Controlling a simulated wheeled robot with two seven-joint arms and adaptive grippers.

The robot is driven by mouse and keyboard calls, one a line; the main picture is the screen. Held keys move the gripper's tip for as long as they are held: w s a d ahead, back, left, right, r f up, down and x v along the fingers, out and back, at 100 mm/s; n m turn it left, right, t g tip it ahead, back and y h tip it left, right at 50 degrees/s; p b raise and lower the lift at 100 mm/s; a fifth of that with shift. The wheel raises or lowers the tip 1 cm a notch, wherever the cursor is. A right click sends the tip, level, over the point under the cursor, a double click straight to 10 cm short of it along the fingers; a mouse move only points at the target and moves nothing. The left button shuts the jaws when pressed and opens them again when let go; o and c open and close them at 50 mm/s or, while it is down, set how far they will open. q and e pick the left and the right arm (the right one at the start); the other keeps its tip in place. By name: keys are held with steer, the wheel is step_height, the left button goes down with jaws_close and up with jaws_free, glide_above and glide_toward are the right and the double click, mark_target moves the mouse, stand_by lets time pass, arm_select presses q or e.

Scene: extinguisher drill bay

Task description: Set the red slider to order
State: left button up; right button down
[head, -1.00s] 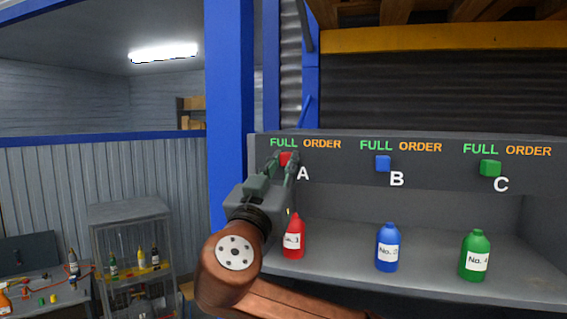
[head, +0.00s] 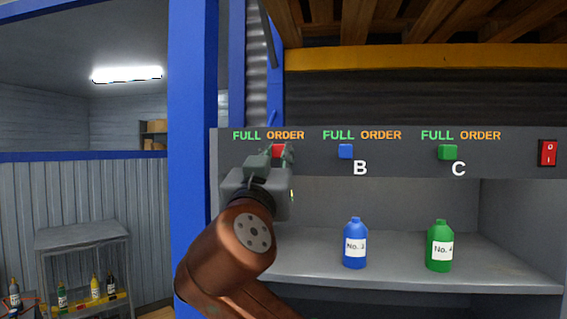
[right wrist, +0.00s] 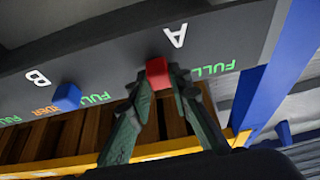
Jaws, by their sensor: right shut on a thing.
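The red slider (head: 279,150) sits on the grey panel under the orange word ORDER, right of the word FULL. My right gripper (head: 273,157) is shut on it. In the right wrist view the red slider (right wrist: 157,72) is between the fingertips (right wrist: 158,86), below the letter A; the green FULL label lies to its right in that view, and its ORDER label is hidden. My left gripper is not in view.
The blue slider (head: 345,151) and green slider (head: 447,152) sit under their FULL labels. A red rocker switch (head: 547,153) is at the panel's right. A blue bottle (head: 355,245) and a green bottle (head: 439,247) stand on the shelf below. A blue post (head: 192,130) rises left of my arm.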

steer(key=shift+s+d+r, duration=0.1)
steer(key=shift+s+r, duration=0.05)
steer(key=shift+r, duration=0.1)
steer(key=c, duration=2.1)
jaws_free()
steer(key=o, duration=0.3)
steer(key=shift+s+d, duration=0.1)
steer(key=shift+s, duration=0.05)
steer(key=shift+o, duration=0.2)
steer(key=shift+w+f, duration=0.2)
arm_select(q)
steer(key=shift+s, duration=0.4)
arm_select(e)
steer(key=v, duration=1.2)
